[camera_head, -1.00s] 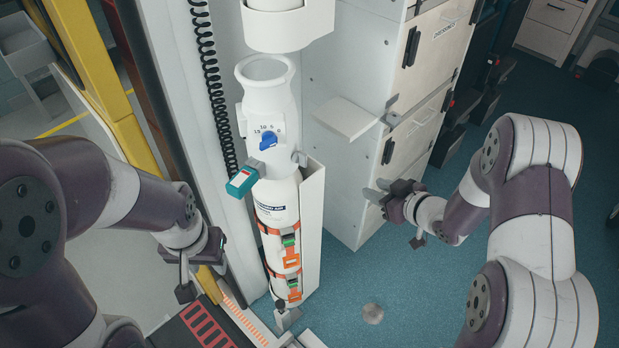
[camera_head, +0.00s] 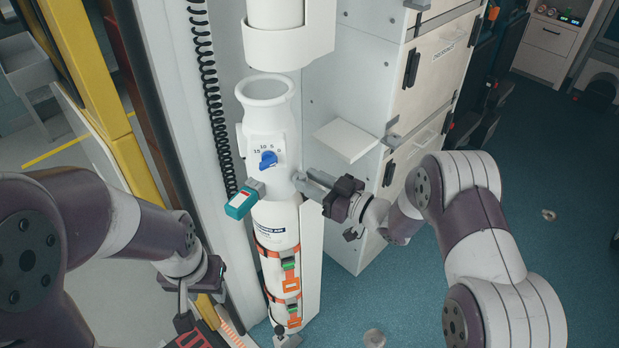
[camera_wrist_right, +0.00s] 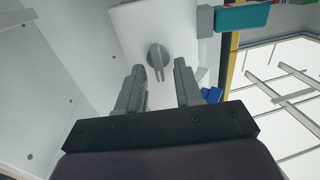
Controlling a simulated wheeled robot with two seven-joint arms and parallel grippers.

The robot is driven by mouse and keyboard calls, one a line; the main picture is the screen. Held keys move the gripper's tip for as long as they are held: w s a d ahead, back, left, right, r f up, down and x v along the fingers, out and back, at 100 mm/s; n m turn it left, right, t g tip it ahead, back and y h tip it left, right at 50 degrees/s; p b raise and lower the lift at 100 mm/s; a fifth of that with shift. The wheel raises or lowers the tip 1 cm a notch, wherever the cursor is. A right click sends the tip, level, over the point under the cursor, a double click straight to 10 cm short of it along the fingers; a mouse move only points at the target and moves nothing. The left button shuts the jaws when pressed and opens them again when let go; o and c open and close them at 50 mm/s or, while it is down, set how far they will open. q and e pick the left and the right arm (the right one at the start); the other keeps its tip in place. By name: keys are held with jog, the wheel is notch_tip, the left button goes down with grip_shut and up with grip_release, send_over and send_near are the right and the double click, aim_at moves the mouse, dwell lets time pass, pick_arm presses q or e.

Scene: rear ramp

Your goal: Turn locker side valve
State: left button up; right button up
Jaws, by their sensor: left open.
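A white cylinder-shaped unit (camera_head: 272,215) stands upright against the wall, with a blue dial (camera_head: 268,159) on its front. Its grey side valve (camera_wrist_right: 157,56), a round knob with a narrow handle, shows in the right wrist view. In the head view the valve is largely hidden by my right gripper's fingers. My right gripper (camera_head: 304,184) is at the unit's right side. In the wrist view its two fingers (camera_wrist_right: 158,70) are apart, with the knob just beyond and between their tips; contact cannot be seen. My left gripper (camera_head: 192,318) is open at lower left, away from the unit.
A teal-and-grey fitting (camera_head: 243,200) sticks out on the unit's left. A small white shelf (camera_head: 346,139) and white lockers (camera_head: 425,75) stand to the right. A yellow post (camera_head: 100,85) is at left. Blue floor (camera_head: 560,160) is open at right.

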jog(key=shift+w+a, duration=0.2)
jog(key=shift+a, duration=0.15)
grip_shut()
jog(key=n+b, duration=0.3)
jog(key=n, duration=0.1)
jog(key=shift+s, duration=0.1)
grip_release()
jog(key=v, duration=1.2)
jog(key=shift+s+d, duration=0.2)
jog(key=shift+s, duration=0.05)
